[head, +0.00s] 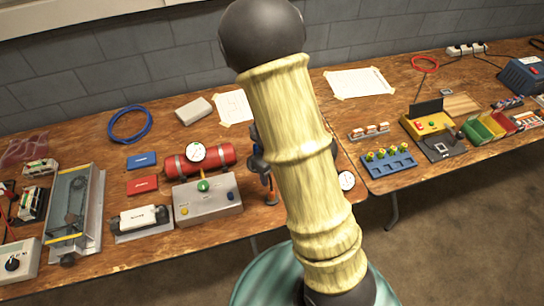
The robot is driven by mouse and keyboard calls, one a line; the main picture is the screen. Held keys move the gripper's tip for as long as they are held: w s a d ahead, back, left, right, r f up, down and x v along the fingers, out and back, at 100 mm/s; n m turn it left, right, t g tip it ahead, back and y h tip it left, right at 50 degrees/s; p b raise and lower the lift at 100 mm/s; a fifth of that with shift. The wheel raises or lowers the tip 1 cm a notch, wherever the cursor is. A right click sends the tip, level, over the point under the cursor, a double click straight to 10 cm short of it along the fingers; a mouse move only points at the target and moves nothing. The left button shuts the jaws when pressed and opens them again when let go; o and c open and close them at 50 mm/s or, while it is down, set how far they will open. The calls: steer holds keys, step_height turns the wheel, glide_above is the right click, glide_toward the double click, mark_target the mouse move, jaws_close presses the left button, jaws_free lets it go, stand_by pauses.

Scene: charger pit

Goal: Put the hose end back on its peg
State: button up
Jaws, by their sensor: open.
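A red cylinder tank (208,160) with a round white gauge (196,152) on it sits at the back of a grey box (206,198) on the left table. My gripper (262,165) shows only as dark parts behind my arm's yellow sleeve. It is open, near this upright piece, and I see nothing held. My arm hides the table behind it.
A blue coiled cable (130,124) lies at the back left, and a long grey tray (72,210) stands at the left. A blue rack with yellow-green knobs (389,163) is on the right table (400,187). A gap separates the tables at the front.

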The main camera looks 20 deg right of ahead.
step_height(320, 180, up, 6)
steer(key=shift+f+p, duration=0.1)
steer(key=shift+p, duration=0.5)
steer(key=s+r+n+t, duration=0.1)
steer(key=s+r+n, duration=0.3)
steer(key=n, duration=1.1)
steer(key=s+r+n+t, duration=0.1)
steer(key=s+r+n, duration=0.2)
steer(key=n, duration=1.1)
steer(key=shift+s+r+n+t, duration=0.3)
steer(key=shift+s+r+n, duration=0.1)
steer(key=shift+r, duration=0.35)
steer(key=shift+c, duration=1.1)
steer(key=shift+d, duration=0.15)
